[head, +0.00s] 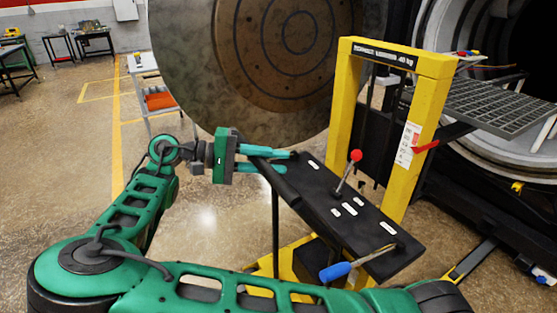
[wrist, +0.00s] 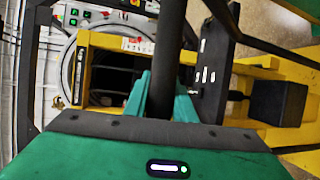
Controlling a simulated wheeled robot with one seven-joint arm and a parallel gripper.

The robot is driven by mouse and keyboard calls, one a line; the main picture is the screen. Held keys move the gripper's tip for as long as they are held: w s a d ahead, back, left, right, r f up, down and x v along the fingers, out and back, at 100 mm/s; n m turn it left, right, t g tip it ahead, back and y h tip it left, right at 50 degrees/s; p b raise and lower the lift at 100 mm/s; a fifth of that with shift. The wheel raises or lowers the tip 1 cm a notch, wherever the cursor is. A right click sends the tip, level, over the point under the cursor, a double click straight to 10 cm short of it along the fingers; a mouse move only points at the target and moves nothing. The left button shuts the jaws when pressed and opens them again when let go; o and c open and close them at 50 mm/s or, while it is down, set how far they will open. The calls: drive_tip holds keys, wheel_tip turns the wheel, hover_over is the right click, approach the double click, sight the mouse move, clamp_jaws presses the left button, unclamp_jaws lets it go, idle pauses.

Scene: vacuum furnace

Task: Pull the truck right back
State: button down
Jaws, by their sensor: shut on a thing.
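The truck (head: 431,105) is a yellow lift frame with a black top panel (head: 318,197), standing in front of the furnace's round opening. Its yellow frame also shows in the wrist view (wrist: 97,40). My gripper (head: 268,160) is at the panel's near left end, its teal fingers shut around the truck's black handle bar (wrist: 166,60). In the wrist view the bar runs between both fingers. A lever with a red knob (head: 355,156) stands up from the panel. The truck's lower base is partly hidden by my arm and the panel.
A grate (head: 490,103) lies at the furnace mouth (head: 525,45), right of the frame. The big round furnace door (head: 240,60) stands open behind my gripper. A small cart (head: 155,98) stands at left; floor (head: 60,170) is clear there.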

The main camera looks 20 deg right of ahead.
drive_tip(key=c, duration=1.9)
unclamp_jaws()
drive_tip(key=shift+w+a+f, duration=0.1)
drive_tip(key=shift+a, duration=0.25)
drive_tip(key=o, duration=0.4)
drive_tip(key=shift+a, duration=0.25)
drive_tip(key=shift+d, duration=0.15)
drive_tip(key=shift+d, duration=0.1)
drive_tip(key=v, duration=1.1)
drive_tip(key=shift+s, duration=0.25)
